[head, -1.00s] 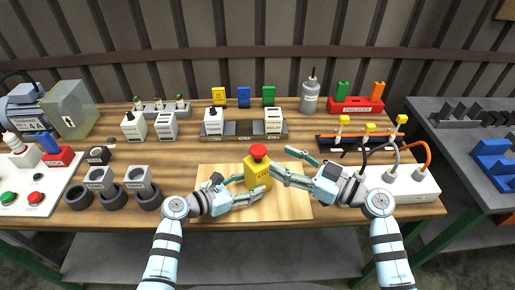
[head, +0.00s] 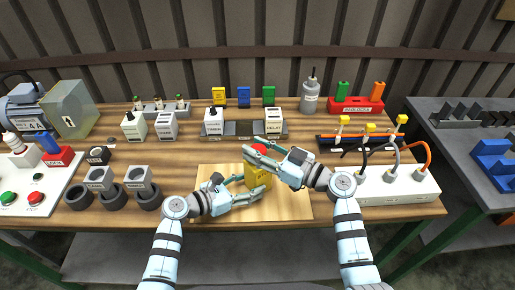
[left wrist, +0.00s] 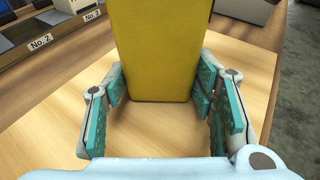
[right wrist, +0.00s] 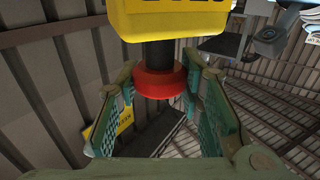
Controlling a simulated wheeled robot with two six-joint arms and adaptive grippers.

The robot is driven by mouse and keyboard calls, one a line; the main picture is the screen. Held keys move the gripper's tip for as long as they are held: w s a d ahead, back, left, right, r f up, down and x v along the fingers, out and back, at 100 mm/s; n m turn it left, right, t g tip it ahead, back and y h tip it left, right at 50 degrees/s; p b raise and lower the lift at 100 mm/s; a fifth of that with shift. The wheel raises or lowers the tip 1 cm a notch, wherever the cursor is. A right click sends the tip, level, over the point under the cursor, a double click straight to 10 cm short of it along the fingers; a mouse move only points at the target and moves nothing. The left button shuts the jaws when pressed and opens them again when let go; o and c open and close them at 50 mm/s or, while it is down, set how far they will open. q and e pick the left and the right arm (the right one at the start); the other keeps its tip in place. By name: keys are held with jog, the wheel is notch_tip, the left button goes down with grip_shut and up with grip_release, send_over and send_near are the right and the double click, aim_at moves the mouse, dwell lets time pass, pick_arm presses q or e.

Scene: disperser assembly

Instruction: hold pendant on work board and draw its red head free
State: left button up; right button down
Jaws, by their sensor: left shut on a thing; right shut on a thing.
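The yellow pendant (head: 257,183) stands upright on the light wooden work board (head: 292,206) in the head view. My left gripper (head: 252,187) is shut on its yellow body, which also fills the top of the left wrist view (left wrist: 157,50). The red head (head: 259,149) is at the pendant's top, partly hidden by my right gripper (head: 253,156). The right wrist view shows the red head (right wrist: 158,84) between the fingers of my right gripper, which is shut on it. A black neck (right wrist: 157,55) joins the red head to the yellow body there.
Behind the board stand a rail (head: 243,131) and a white relay block (head: 273,119). Black rings (head: 111,197) lie left of the board. A white socket strip (head: 400,187) with cables is at the right. Bare bench shows between the board and the back row.

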pick_arm(q)
jog(key=shift+f, duration=0.1)
pick_arm(e)
jog(key=shift+r, duration=1)
pick_arm(q)
jog(key=shift+a, duration=0.1)
pick_arm(e)
jog(key=shift+w, duration=0.1)
jog(key=c, duration=1.1)
grip_release()
jog(key=v, duration=1.2)
jog(key=shift+r, duration=0.1)
